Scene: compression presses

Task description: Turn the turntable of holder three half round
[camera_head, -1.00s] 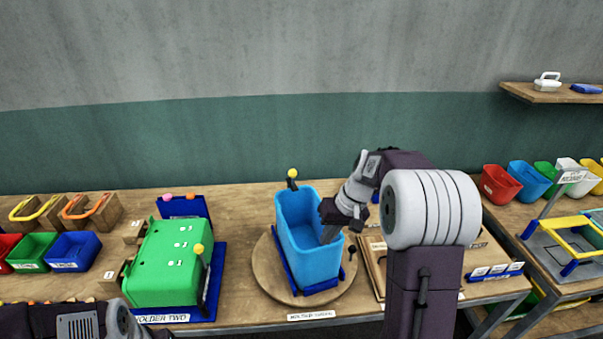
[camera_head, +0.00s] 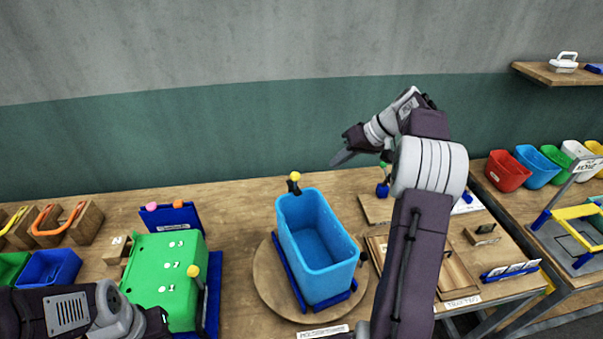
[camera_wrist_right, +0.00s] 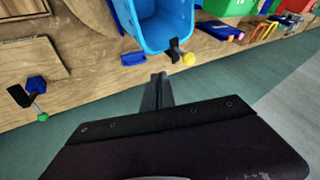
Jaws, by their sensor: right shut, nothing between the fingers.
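The round wooden turntable (camera_head: 268,291) lies on the table, with a label (camera_head: 322,331) at its front edge that seems to mark the holder. A blue open bin (camera_head: 318,262) stands on it in a dark blue holder (camera_head: 289,273). A yellow-knobbed lever (camera_head: 294,182) is at the bin's far end, and it also shows in the right wrist view (camera_wrist_right: 187,58). My right gripper (camera_head: 340,161) is shut and empty, raised above and behind the bin to the right. My left arm is at the lower left; its fingertips do not show clearly.
Wooden boards (camera_head: 455,272) and a small green-knobbed lever (camera_head: 384,182) lie to the right. Several coloured bins, including a red one (camera_head: 508,172), stand on the right bench.

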